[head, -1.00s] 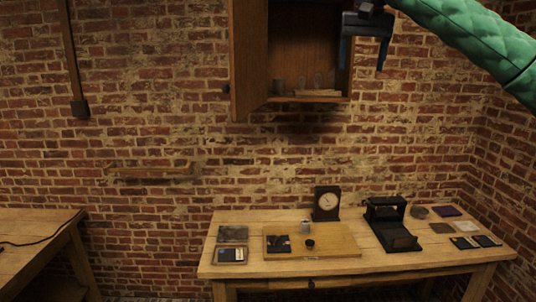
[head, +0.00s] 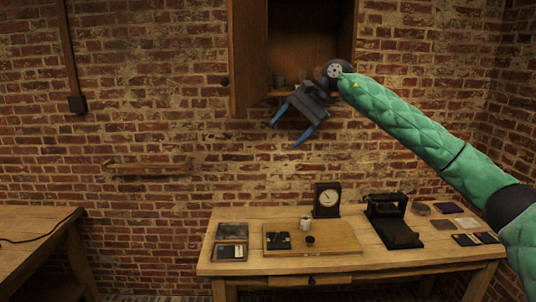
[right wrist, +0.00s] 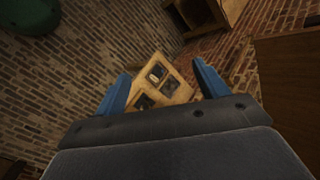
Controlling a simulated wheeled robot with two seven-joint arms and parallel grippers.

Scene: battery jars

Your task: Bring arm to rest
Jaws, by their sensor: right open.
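My right gripper (head: 293,133) is open and empty in the head view. It hangs in the air in front of the brick wall, just below the wall cabinet, with its two blue fingers pointing down and to the left. My green right arm reaches in from the right. In the right wrist view the blue fingers (right wrist: 160,88) are spread wide with nothing between them close by; a wooden table top shows far beyond. My left gripper is not in view.
The wooden wall cabinet (head: 248,60) has its door open, with jars on its shelf partly hidden by my gripper. Below, a wooden table (head: 280,262) bears a board (head: 340,237), a clock (head: 327,200), a black device (head: 391,220) and small plates. Another table (head: 30,228) stands at left.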

